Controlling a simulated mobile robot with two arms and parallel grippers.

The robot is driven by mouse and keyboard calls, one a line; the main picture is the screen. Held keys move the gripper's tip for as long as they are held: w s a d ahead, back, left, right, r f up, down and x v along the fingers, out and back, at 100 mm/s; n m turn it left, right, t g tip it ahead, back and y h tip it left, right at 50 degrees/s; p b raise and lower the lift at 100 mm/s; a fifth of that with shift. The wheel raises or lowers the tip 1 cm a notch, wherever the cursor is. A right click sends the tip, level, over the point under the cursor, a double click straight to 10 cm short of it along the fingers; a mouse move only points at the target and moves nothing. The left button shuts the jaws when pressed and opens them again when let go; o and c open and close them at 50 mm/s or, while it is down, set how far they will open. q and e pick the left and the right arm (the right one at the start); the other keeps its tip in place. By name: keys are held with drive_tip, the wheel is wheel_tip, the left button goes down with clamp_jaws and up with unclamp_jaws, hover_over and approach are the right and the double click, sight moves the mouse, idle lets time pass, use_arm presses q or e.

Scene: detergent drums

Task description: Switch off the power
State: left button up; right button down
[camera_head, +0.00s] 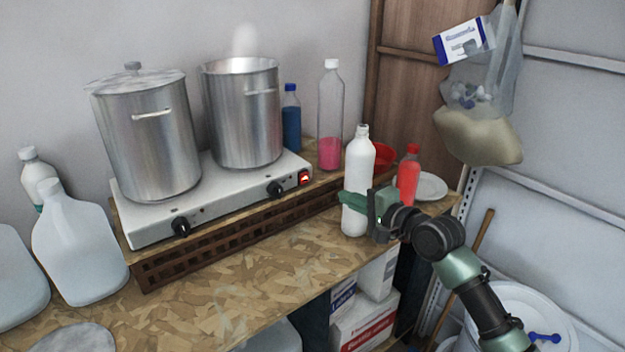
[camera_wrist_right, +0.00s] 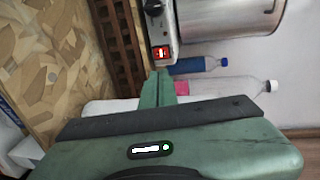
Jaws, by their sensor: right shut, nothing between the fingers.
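The red power switch (camera_head: 304,177) is on the front right corner of a white two-burner hot plate (camera_head: 222,202). It looks lit red, and it also shows in the right wrist view (camera_wrist_right: 161,53), just beyond the fingertips. My right gripper (camera_head: 343,198) is shut and empty, in front of a white bottle and to the right of the switch, apart from it. Its closed fingers (camera_wrist_right: 158,76) point toward the switch in the wrist view. Two black knobs, one on the left (camera_head: 181,227) and one on the right (camera_head: 275,189), sit on the hot plate's front. My left gripper is not in view.
Two steel pots, one lidded (camera_head: 150,140) and one open with steam (camera_head: 243,115), stand on the hot plate. A white bottle (camera_head: 358,165), a red bottle (camera_head: 408,178) and a pink-liquid bottle (camera_head: 330,120) stand near my right gripper. The bench front (camera_head: 215,285) is mostly clear.

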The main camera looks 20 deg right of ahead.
sight(305, 175)
drive_tip(key=p+x, duration=0.1)
drive_tip(key=x, duration=0.3)
drive_tip(key=p+x, duration=0.1)
drive_tip(key=x, duration=0.3)
drive_tip(key=r+p+x, duration=0.1)
drive_tip(key=x, duration=0.4)
drive_tip(key=shift+w+a, duration=0.25)
drive_tip(key=shift+w, duration=0.25)
drive_tip(key=shift+w+r, duration=0.1)
drive_tip(key=shift+w, duration=0.1)
drive_tip(key=shift+a, duration=0.1)
